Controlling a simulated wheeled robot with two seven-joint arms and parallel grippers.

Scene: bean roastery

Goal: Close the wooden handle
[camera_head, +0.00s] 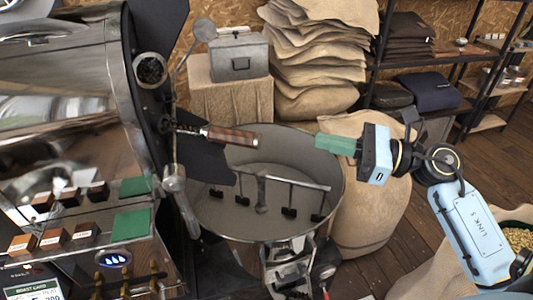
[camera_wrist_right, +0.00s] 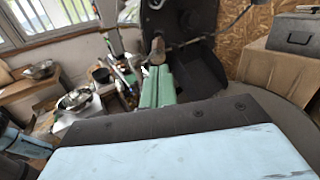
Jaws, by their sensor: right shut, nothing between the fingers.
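The wooden handle (camera_head: 232,136) is a brown grip on a metal rod, sticking out to the right from the front of the roaster (camera_head: 75,130) above the round cooling tray (camera_head: 328,170). My right gripper (camera_head: 318,142) has green fingers, shut and empty. In the head view it is right of the handle's end, with a gap between them in the picture. In the right wrist view the handle (camera_wrist_right: 157,47) shows end-on just beyond the shut fingertips (camera_wrist_right: 158,70); I cannot tell the exact distance. My left gripper is not in view.
The cooling tray holds stirring arms below the handle. A stack of burlap sacks (camera_head: 318,55) and a full sack (camera_head: 372,215) stand behind and right. A grey metal box (camera_head: 238,57) sits on a covered stand. A dark shelf (camera_head: 440,60) is at the back right.

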